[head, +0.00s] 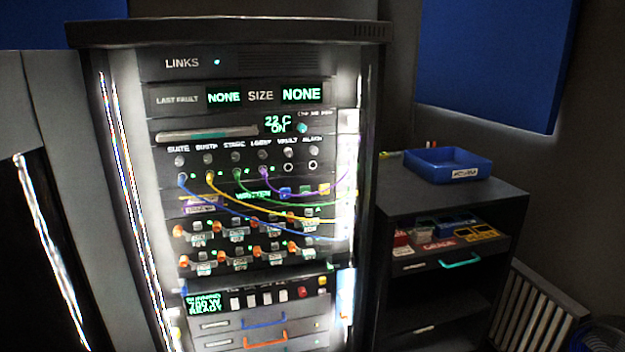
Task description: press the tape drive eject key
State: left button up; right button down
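A tall dark equipment rack (85,95) stands left of centre. Its row with a green display reading like "WRITTEN" (254,194) carries small square keys, among them a blue key (285,193) and a yellow key (324,189). A small purple-marked label (201,209) sits at the left of this row. This may be the tape drive, but the key lettering is too small to read, so I cannot tell which key is eject. Coloured cables cross in front of this row. Neither of my grippers is in view.
A dark cabinet (455,205) right of the rack holds a blue tray (447,166) on top. An open drawer with a teal handle (460,260) holds several small coloured items. Lower on the rack, a blue handle (264,320) and an orange handle (266,341) stick out.

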aim_at(322, 186)
jog(key=i+j+u, duration=0.1)
jog(key=i+j, duration=0.35)
jog(key=i, duration=0.25)
jog(key=i+j+u, duration=0.15)
jog(key=i, duration=0.25)
